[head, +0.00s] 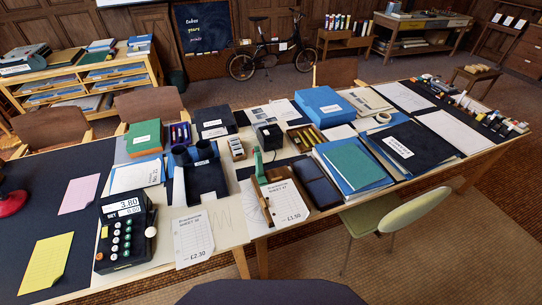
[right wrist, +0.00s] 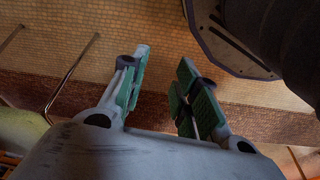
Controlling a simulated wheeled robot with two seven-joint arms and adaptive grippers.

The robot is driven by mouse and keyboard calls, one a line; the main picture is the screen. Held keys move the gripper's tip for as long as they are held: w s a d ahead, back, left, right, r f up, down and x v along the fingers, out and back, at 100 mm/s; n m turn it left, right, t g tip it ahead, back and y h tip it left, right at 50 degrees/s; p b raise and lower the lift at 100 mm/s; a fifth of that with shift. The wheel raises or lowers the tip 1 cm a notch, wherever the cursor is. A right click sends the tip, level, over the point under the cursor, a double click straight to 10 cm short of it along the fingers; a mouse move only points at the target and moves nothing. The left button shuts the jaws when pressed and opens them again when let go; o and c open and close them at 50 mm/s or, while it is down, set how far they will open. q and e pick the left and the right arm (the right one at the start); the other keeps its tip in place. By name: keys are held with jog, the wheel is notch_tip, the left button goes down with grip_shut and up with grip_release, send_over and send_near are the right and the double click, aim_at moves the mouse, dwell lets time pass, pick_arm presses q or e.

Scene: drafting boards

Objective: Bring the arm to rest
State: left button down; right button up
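My right gripper (right wrist: 160,95) shows in the right wrist view. Neither gripper shows in the head view, and my left gripper is in neither view. No object is held in the right gripper.
A long table (head: 255,229) crosses the head view, crowded with a black cash register (head: 125,238), price sheets (head: 192,238), a blue box (head: 325,106) and folders. A green chair (head: 396,220) stands at the table's front edge. Metal chair legs (right wrist: 68,75) show near the right gripper.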

jog(key=s+d+f, duration=0.1)
jog(key=s+f, duration=0.5)
jog(key=s, duration=0.3)
jog(key=s+d+f+g, duration=0.1)
jog(key=s+d+f, duration=0.1)
jog(key=s+f, duration=0.4)
jog(key=s, duration=0.3)
jog(key=shift+d+f, duration=0.15)
jog(key=shift+f, duration=0.15)
jog(key=shift+w, duration=0.15)
